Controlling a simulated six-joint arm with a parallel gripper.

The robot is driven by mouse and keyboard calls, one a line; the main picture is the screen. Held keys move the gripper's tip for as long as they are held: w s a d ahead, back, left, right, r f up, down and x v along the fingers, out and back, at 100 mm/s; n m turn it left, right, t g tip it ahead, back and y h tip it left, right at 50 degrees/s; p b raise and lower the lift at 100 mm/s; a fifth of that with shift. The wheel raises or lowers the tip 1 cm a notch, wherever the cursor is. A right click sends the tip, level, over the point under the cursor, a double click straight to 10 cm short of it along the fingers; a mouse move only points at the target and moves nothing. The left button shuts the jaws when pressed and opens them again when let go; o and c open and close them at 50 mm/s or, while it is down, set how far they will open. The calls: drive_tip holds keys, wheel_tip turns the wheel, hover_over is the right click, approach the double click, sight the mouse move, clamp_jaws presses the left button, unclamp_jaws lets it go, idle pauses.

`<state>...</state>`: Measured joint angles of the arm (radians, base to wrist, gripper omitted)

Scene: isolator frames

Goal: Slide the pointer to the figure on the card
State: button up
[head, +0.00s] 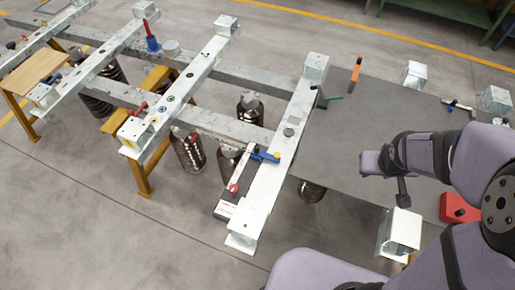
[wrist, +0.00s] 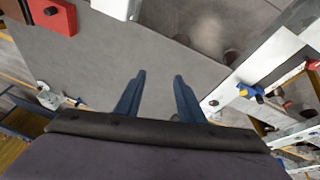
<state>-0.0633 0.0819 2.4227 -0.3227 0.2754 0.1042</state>
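A white bar fixture (head: 241,170) lies along the near part of a pale metal beam in the head view, with a red knob (head: 233,188) at its lower end and a blue part (head: 265,156) at its upper end. I cannot tell for sure which part is the pointer. A small white-and-dark plate (head: 225,209), perhaps the card, lies beside it; its figure is too small to read. In the wrist view the blue part (wrist: 250,92) is at the right. My gripper (wrist: 158,78) is open and empty over the grey plate, apart from the fixture.
The grey plate (head: 358,125) spreads right of the beam (head: 273,182). White posts (head: 399,232) stand at its edges, and a red box (head: 459,208) is at the right. Dark springs (head: 188,150) show below.

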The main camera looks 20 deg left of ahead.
drive_tip(key=w+a+f+n+t+y+b, duration=0.45)
drive_tip(key=w+a+f+b, duration=0.5)
drive_tip(key=w+a, duration=0.3)
drive_tip(key=n+g+y+b, duration=0.5)
drive_tip(key=n+y+b, duration=0.2)
drive_tip(key=y+b, duration=0.2)
approach(257, 147)
drive_tip(key=shift+w+a+f, duration=0.4)
drive_tip(key=shift+a+f, duration=0.15)
drive_tip(key=shift+w+a+f, duration=0.4)
drive_tip(key=shift+a+f, duration=0.1)
drive_tip(key=shift+f, duration=0.05)
drive_tip(key=shift+s+a+n+g, duration=0.2)
drive_tip(key=shift+n+g, duration=0.05)
drive_tip(key=shift+a+p, duration=0.3)
drive_tip(key=shift+a, duration=0.05)
drive_tip(key=shift+p+x, duration=0.35)
drive_tip(key=shift+x, duration=2.95)
